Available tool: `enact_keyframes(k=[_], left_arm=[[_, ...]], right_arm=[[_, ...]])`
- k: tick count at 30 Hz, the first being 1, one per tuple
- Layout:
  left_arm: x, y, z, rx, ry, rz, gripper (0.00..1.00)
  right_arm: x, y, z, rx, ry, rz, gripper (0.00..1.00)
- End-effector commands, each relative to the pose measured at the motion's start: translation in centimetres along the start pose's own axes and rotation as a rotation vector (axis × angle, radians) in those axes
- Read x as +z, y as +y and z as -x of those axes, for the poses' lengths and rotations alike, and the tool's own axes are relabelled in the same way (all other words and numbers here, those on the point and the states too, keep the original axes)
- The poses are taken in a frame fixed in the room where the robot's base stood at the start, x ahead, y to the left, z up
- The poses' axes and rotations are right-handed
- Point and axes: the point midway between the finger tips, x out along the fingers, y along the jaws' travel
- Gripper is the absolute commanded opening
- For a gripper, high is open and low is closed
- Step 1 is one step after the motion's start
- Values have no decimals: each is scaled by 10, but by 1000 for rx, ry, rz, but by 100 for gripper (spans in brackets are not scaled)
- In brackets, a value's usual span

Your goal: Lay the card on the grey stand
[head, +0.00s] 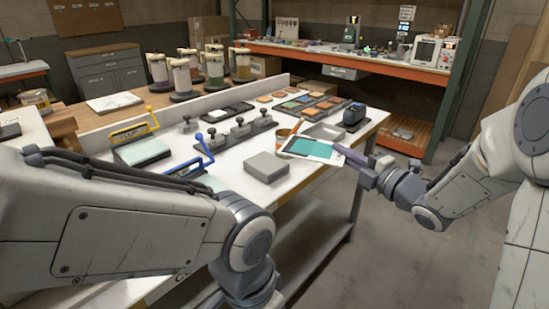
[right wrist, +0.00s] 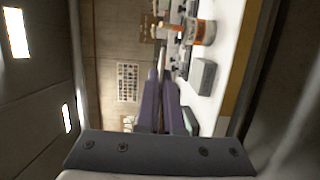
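The card (head: 311,148), white with a teal patch, is held out over the right part of the white table, nearly level. My right gripper (head: 343,152) is shut on the card's right edge; its purple fingers (right wrist: 161,100) also show in the right wrist view, close together. The grey stand (head: 267,167) is a low grey block near the table's front edge, left of and nearer than the card. Its top is bare. The stand also shows in the right wrist view (right wrist: 203,77). My left arm crosses the front left, but its gripper is out of view.
A row of grey clamps (head: 240,128) and a blue-handled tool (head: 193,158) lie left. Table around the stand's front is clear.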

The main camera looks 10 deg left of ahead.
Motion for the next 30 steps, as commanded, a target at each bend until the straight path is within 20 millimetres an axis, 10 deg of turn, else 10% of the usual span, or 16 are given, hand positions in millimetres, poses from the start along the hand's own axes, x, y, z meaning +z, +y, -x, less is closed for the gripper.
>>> enact_keyframes(k=[16, 30], left_arm=[[0, 0, 6, 0, 0, 0, 0], [0, 1, 8, 0, 0, 0, 0]], right_arm=[[-32, -58, -106, 0, 29, -2, 0], [-32, -104, -117, 0, 23, -1, 0]])
